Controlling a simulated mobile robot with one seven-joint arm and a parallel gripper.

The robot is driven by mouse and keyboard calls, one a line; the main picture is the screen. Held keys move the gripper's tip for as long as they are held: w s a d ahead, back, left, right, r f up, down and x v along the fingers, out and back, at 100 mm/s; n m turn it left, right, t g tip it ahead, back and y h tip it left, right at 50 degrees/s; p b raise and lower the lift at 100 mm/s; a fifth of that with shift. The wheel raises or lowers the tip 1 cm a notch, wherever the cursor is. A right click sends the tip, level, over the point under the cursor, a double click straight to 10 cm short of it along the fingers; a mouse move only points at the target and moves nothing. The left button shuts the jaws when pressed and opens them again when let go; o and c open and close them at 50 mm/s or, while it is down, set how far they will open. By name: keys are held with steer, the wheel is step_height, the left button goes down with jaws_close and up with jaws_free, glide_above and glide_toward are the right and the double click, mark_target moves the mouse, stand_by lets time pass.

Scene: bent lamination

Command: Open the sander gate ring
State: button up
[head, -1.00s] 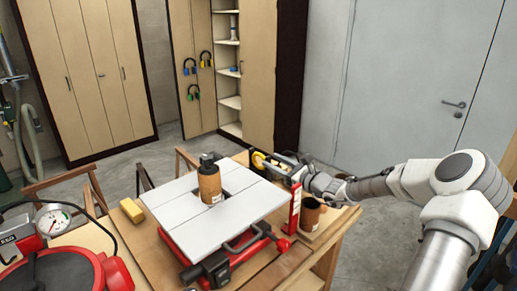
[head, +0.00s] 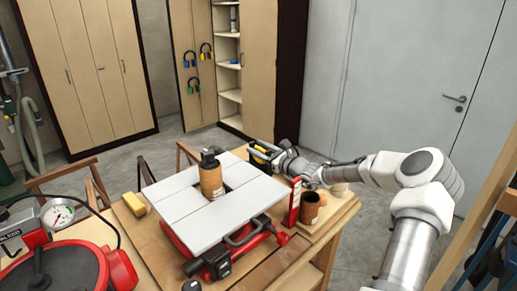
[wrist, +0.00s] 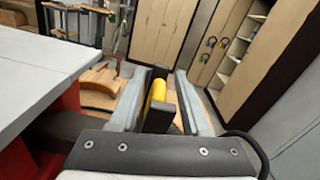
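A yellow ring-like part (wrist: 158,92) with a dark block (wrist: 159,117) lies between my gripper's two grey fingers (wrist: 168,88) in the wrist view. I take it for the sander gate ring. A narrow gap shows beside the right finger, so the fingers look open around it; contact on the left side is unclear.
A red table machine with a grey plate (head: 180,207) stands on the wooden bench, left of my gripper. A brown cylinder with a black top (head: 211,178) stands on the plate. A red upright piece (head: 294,204) and a brown cup (head: 310,208) stand close under my arm.

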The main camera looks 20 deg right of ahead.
jaws_close()
steer(key=shift+d+r, duration=0.1)
steer(key=shift+r, duration=0.05)
stand_by(1.1)
